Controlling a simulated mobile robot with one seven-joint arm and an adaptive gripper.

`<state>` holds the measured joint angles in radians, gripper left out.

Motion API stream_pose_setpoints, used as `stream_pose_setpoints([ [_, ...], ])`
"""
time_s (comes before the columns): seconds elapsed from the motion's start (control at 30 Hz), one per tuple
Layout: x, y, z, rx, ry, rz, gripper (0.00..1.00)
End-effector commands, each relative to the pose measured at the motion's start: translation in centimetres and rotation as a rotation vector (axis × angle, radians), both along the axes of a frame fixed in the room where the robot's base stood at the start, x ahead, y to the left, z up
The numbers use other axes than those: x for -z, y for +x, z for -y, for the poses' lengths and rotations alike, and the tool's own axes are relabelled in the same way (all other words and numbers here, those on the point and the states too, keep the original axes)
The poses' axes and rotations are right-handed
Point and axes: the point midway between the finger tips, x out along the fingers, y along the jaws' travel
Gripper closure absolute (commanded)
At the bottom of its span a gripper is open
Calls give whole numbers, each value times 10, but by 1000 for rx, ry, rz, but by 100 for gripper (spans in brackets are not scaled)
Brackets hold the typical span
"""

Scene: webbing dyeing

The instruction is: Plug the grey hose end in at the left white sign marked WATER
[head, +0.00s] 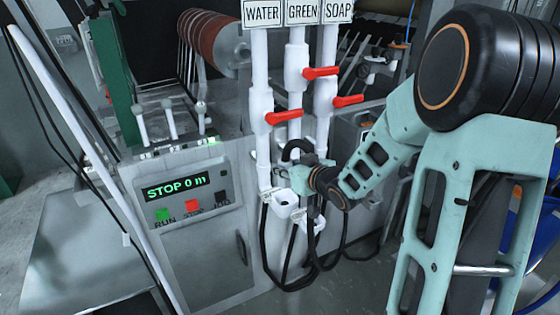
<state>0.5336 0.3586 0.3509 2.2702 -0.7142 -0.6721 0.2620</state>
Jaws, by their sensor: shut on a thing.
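The white WATER sign (262,13) is at the top left of a row of three, above the left white pipe (261,95). At the pipes' lower ends are white fittings, one at the left (284,205) and one lower right (314,224). My gripper (303,177) is in front of the lower pipes, just above these fittings. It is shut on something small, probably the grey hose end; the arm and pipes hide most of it. A dark curved hose piece (296,146) arches just above the gripper. I cannot tell whether it touches a fitting.
GREEN (303,12) and SOAP (338,11) signs stand to the right of WATER. Red valve handles (284,117) stick out from the pipes. Black hoses (284,270) hang in loops below. A control cabinet (200,255) with a STOP display stands at the left.

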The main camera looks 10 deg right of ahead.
Motion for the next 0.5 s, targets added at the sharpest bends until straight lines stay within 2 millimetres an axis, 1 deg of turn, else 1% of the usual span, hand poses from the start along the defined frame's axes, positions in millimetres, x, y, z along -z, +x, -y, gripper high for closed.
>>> stream_pose_setpoints([
  [0.27, 9, 0, 0, 0, 0, 1, 100],
  [0.5, 26, 0, 0, 0, 0, 1, 100],
])
